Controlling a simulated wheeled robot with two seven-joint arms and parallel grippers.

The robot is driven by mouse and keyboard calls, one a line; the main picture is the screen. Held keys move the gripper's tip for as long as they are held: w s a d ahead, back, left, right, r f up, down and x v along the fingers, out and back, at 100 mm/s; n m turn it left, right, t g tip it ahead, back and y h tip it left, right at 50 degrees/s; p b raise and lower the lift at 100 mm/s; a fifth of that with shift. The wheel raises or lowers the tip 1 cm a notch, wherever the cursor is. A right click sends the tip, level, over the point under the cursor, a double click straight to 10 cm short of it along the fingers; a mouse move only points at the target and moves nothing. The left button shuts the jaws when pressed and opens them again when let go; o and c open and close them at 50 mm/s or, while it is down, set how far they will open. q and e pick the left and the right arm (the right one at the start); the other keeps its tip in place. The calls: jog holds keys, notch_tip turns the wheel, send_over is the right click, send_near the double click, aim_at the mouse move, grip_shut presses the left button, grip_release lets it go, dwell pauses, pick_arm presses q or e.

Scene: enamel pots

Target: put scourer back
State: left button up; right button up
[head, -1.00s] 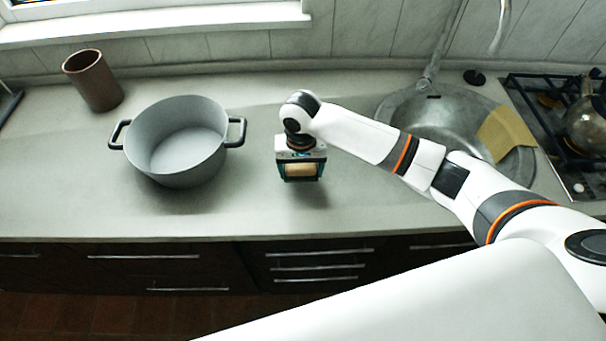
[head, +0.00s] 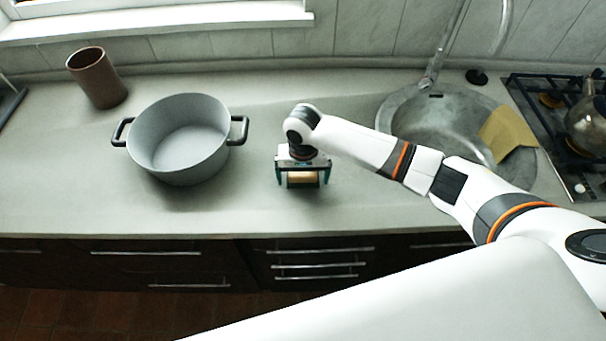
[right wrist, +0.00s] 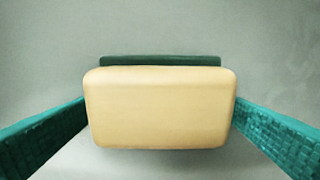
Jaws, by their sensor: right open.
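The scourer is a pale yellow block (right wrist: 160,108) with a dark green layer along its far side in the right wrist view. In the head view the scourer (head: 302,178) shows at the counter, right of the pot, partly hidden under my gripper. My right gripper (head: 302,184) is open above it, with one teal finger on each side of the scourer. In the right wrist view the fingers flank the block; whether they touch it is hard to tell. My left gripper is not in view.
A grey two-handled pot (head: 187,140) stands left of the gripper on the counter (head: 70,190). A brown cup (head: 97,78) stands at the back left. A sink (head: 420,115) with a tan cloth (head: 507,133) on its rim and a hob (head: 548,110) are at the right.

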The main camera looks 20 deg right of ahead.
aim_at(303, 174)
jog(key=shift+r, duration=0.1)
notch_tip(303, 174, up, 12)
jog(key=b, duration=0.1)
dwell(0.4)
